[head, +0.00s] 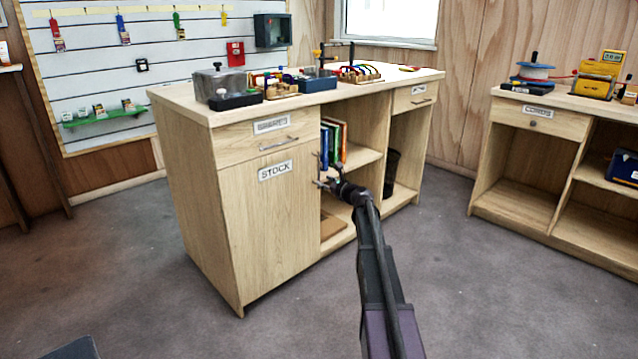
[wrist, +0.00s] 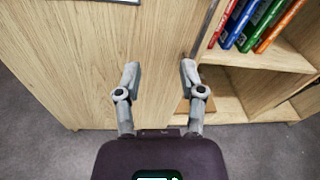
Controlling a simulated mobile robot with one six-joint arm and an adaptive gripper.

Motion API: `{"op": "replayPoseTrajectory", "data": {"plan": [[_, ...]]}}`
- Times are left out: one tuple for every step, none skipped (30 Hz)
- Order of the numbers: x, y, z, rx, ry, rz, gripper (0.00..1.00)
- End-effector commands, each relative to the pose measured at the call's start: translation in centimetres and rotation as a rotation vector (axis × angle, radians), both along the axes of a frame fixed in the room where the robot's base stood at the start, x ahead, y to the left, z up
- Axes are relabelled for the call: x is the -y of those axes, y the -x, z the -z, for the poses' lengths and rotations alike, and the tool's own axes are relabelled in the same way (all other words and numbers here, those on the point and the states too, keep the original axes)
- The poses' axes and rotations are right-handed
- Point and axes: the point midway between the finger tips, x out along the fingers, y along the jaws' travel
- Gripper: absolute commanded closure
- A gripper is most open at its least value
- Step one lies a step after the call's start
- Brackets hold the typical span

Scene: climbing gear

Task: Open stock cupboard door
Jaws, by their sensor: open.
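The stock cupboard door (head: 270,235) is a pale wood panel under a drawer, with a STOCK label (head: 275,170). It looks shut, flush with the cabinet front. It fills the left and middle of the wrist view (wrist: 75,75). My gripper (head: 322,175) is at the door's right edge, by the open shelves. In the wrist view my gripper (wrist: 159,72) is open, its two fingers apart with only door wood showing between them. A thin dark upright piece shows near the door edge in the head view, partly mixed with the fingers. I cannot tell whether it is the handle or touches my gripper.
Books (head: 333,143) stand on the open shelf right of the door. A drawer (head: 270,138) with a bar handle is above it. Gear stands on the worktop (head: 225,112). A second cabinet (head: 530,120) is at the right. The grey floor in front is clear.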

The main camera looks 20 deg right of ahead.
Motion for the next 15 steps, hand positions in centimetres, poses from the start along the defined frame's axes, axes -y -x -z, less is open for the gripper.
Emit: {"op": "replayPoseTrajectory", "data": {"plan": [[1.3, -0.6, 1.4, 0.006, -0.044, 0.024, 0.49], [2.0, -0.8, 1.6, 0.009, -0.07, 0.037, 0.49], [2.8, -1.0, 1.9, 0.013, -0.102, 0.054, 0.49], [3.3, -1.1, 2.0, 0.016, -0.124, 0.065, 0.49], [3.8, -1.2, 2.2, 0.019, -0.144, 0.075, 0.49], [4.3, -1.3, 2.3, 0.023, -0.166, 0.085, 0.49], [4.7, -1.4, 2.4, 0.024, -0.181, 0.092, 0.49], [4.9, -1.5, 2.4, 0.026, -0.194, 0.099, 0.49], [5.2, -1.5, 2.5, 0.029, -0.207, 0.105, 0.49], [5.4, -1.6, 2.5, 0.03, -0.214, 0.109, 0.49], [5.5, -1.6, 2.5, 0.03, -0.22, 0.111, 0.49], [5.7, -1.6, 2.5, 0.031, -0.225, 0.113, 0.49], [5.7, -1.6, 2.5, 0.031, -0.228, 0.115, 0.49], [5.7, -1.6, 2.5, 0.032, -0.229, 0.115, 0.49], [5.7, -1.6, 2.4, 0.032, -0.23, 0.115, 0.49]]}}
